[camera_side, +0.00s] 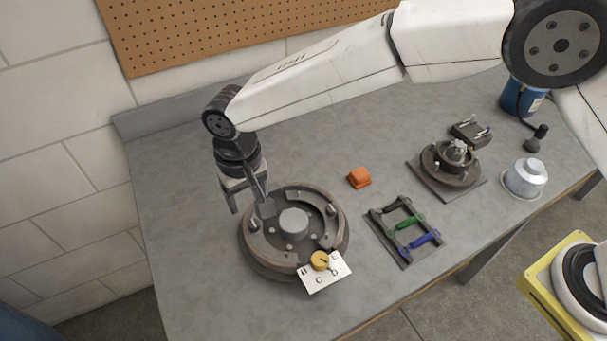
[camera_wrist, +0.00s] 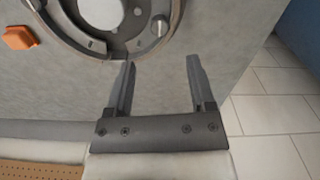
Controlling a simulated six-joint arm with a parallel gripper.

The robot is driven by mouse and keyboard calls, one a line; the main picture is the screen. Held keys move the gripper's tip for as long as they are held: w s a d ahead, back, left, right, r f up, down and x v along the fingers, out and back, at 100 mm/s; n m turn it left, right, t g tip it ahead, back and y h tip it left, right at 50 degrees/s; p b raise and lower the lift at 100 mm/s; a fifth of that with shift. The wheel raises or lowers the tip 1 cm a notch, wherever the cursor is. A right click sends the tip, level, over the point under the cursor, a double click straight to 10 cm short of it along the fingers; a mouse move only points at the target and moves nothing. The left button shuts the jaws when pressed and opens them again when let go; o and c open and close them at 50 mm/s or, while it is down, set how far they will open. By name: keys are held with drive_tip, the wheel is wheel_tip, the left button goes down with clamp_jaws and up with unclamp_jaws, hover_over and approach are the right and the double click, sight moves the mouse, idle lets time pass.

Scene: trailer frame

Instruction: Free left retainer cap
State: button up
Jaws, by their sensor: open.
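The round brake assembly (camera_side: 258,262) lies flat on the bench, with two curved shoes around a central hub (camera_side: 293,222). A small light cap (camera_side: 254,227) sits on its left shoe, and a similar one (camera_side: 331,210) is on the right shoe. My gripper (camera_side: 250,210) is open over the left edge of the assembly, pointing down. In the wrist view my gripper (camera_wrist: 161,72) has its two fingers apart with nothing between them. A silver cap (camera_wrist: 159,26) on the shoe (camera_wrist: 166,48) shows ahead of the fingertips, not between them. I cannot tell the fingers' exact height.
A white lettered card (camera_side: 324,272) with a yellow knob (camera_side: 319,260) is at the assembly's front edge. An orange block (camera_side: 359,177), a rack of coloured tools (camera_side: 405,229), a hub fixture (camera_side: 451,164) and a metal cup (camera_side: 525,177) stand to the right. Bench left of the assembly is clear.

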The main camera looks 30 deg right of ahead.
sight(254, 223)
drive_tip(key=shift+f, duration=0.1)
drive_tip(key=shift+f, duration=3.8)
clamp_jaws()
